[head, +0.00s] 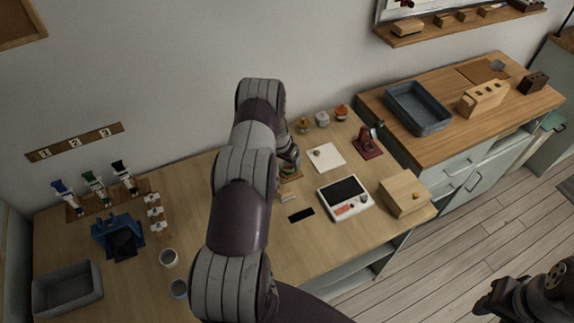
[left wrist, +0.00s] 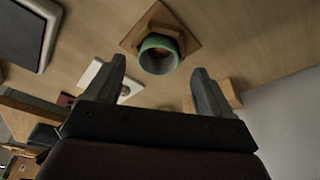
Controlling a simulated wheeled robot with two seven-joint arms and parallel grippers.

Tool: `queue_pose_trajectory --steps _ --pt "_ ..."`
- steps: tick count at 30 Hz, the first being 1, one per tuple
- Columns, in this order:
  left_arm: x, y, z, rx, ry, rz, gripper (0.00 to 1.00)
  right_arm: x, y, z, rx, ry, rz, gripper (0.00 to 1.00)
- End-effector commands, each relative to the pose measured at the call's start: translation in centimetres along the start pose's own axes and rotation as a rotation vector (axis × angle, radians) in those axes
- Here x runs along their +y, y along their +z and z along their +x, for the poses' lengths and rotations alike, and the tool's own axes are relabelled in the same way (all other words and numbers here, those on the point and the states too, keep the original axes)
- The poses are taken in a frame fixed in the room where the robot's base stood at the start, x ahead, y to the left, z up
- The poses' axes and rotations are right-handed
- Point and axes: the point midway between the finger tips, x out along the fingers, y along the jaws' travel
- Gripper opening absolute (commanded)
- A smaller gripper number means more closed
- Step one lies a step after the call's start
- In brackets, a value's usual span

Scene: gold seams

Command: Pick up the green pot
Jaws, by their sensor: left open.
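The green pot (left wrist: 147,62) is a small round vessel with an open, dark inside and a green rim. It sits on a square wooden base (left wrist: 190,42) in the left wrist view. My left gripper (left wrist: 159,77) is open, with the pot ahead of and between its fingertips; nothing is held. In the head view the pot (head: 287,170) shows only in part, just below my left gripper (head: 289,156), which hides some of it. My right gripper (head: 487,301) is at the lower right over the floor, away from the table; its jaws are unclear.
A white card (head: 325,157), a scale with dark top (head: 345,196) and a dark red stand (head: 368,145) are right of the pot. Several small jars (head: 322,119) stand behind. A wooden box (head: 404,193) is near the right edge. A black strip (head: 301,215) lies in front.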

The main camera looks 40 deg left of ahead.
Motion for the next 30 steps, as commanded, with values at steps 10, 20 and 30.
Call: queue_pose_trajectory --steps 10,20,30 --pt "0.0 0.0 3.2 0.001 0.0 0.001 0.83 0.0 -0.2 -1.3 0.0 0.0 0.0 0.43" --pt "0.0 0.0 3.2 0.001 0.0 0.001 0.25 0.0 -0.2 -1.3 0.0 0.0 0.0 0.43" --pt "-0.1 -0.2 2.8 0.002 -0.001 0.001 0.25 0.0 -0.1 -1.1 0.0 0.0 0.0 0.43"
